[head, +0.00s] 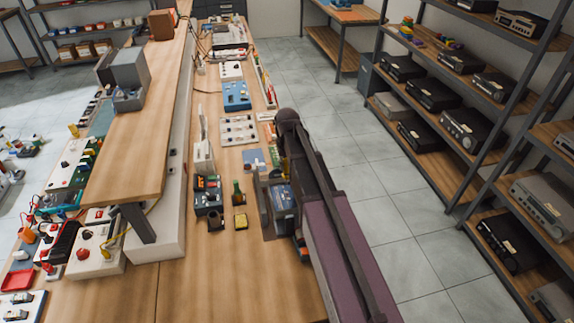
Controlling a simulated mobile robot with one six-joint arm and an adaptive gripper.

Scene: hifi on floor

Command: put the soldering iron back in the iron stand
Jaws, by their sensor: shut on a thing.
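In the head view my arm reaches up from the lower right over the bench's right edge. My gripper (283,160) is at its far end, low over the bench and mostly hidden by my own arm. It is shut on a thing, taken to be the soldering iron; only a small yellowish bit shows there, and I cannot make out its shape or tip. A blue-fronted box (283,199), perhaps the soldering station, stands just nearer than the gripper, partly covered by my arm. I cannot pick out the iron stand for sure; a small dark holder (215,223) stands left of the box.
A yellow sponge in a dark tray (240,222), a green bottle (238,194) and a dark box (207,198) stand left of my arm. A raised shelf (130,150) runs along the left. The bench front (220,285) is clear. Shelves of hifi units (470,130) stand right, across the aisle.

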